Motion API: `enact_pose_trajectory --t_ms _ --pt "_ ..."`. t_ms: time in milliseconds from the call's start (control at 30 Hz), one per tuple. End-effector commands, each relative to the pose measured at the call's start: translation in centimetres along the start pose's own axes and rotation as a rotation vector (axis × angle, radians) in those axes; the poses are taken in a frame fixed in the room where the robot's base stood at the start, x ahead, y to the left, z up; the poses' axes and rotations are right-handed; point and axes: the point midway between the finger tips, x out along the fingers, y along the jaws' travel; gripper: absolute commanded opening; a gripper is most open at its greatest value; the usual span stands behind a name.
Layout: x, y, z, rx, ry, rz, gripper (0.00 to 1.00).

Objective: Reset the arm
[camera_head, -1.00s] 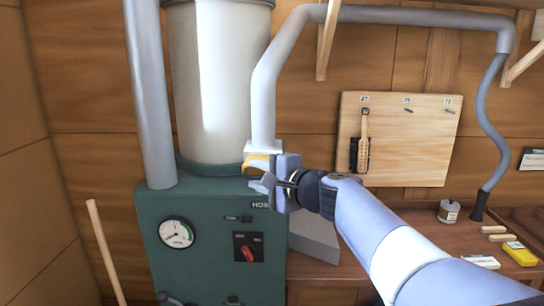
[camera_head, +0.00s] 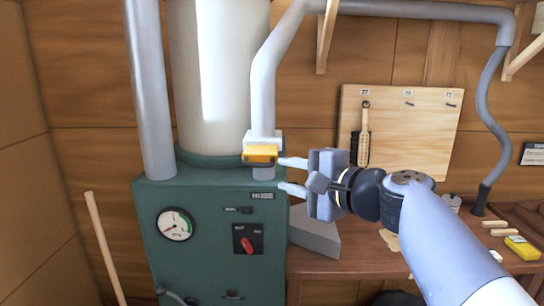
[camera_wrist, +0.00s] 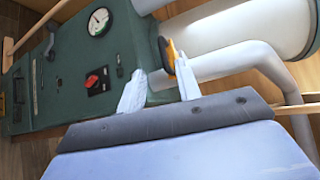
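My gripper (camera_head: 292,176) is open and empty, its two pale fingers pointing left, just right of the yellow handle (camera_head: 260,155). The handle sits on a white collar on the grey pipe (camera_head: 264,95) above the green machine (camera_head: 208,205). In the wrist view my gripper (camera_wrist: 160,85) shows two spread fingers with nothing between them. The yellow handle (camera_wrist: 171,56) is close beyond the fingertips there; I cannot tell from that view whether a finger touches it. In the head view there is a small gap.
A red knob (camera_head: 247,245) and a gauge (camera_head: 175,224) are on the machine's front. A wooden board (camera_head: 410,135) with a hanging brush (camera_head: 364,135) is on the wall. The bench (camera_head: 350,264) holds a grey wedge-shaped block (camera_head: 315,235) and a yellow item (camera_head: 521,247). A wooden pole (camera_head: 103,245) leans at left.

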Motion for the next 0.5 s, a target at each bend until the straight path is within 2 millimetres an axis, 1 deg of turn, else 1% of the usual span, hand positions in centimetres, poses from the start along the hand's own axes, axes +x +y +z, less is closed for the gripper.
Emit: enact_pose_trajectory --t_ms 33,167,500 --pt "0.9 -0.1 0.1 0.002 -0.005 0.003 0.33" --pt "3.2 -0.2 0.1 0.001 -0.005 0.003 0.33" --pt "9.6 -0.2 0.1 0.001 -0.001 0.002 0.33"
